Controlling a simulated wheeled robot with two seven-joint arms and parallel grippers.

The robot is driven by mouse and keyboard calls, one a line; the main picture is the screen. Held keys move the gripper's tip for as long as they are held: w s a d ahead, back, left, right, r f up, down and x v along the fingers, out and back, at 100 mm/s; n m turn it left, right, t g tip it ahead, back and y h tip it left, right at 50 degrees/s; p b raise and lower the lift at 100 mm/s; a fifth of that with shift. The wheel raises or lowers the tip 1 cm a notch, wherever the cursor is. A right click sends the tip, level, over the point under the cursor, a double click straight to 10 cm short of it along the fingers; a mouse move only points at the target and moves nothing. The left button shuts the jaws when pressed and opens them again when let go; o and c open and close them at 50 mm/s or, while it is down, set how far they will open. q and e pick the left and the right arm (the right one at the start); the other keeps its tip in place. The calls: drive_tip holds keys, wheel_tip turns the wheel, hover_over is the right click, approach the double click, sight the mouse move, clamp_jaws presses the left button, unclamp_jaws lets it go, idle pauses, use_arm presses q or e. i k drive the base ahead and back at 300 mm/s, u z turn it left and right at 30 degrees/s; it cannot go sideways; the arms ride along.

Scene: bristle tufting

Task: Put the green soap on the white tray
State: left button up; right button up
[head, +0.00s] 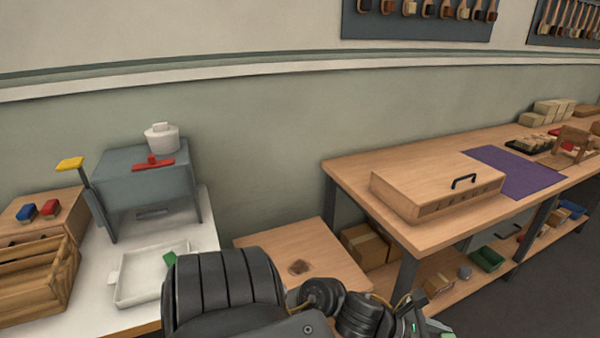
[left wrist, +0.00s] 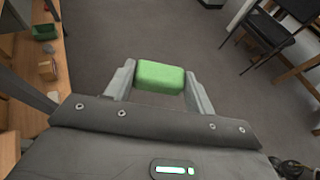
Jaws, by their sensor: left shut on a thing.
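The green soap (left wrist: 161,77) is a rounded block held between the two grey fingers of my left gripper (left wrist: 160,82), with grey floor below it in the left wrist view. In the head view, my dark left arm crosses the bottom foreground; the wrist reaches the bottom edge right of centre, and the fingers cannot be made out there. The white tray (head: 138,276) is a shallow tray on the white table at left, its right side partly hidden by my arm. My right gripper is not in view.
A grey stand (head: 146,185) with a yellow lever and white pot stands behind the tray. A wooden crate (head: 38,280) is left of it. A low wooden table (head: 295,240) and a workbench with a handled wooden box (head: 430,187) and purple mat (head: 515,172) are to the right.

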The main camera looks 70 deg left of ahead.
sight(139, 284)
drive_tip(key=i, duration=0.8)
drive_tip(key=u, duration=3.15)
drive_tip(key=i, duration=0.5)
drive_tip(key=z, duration=0.15)
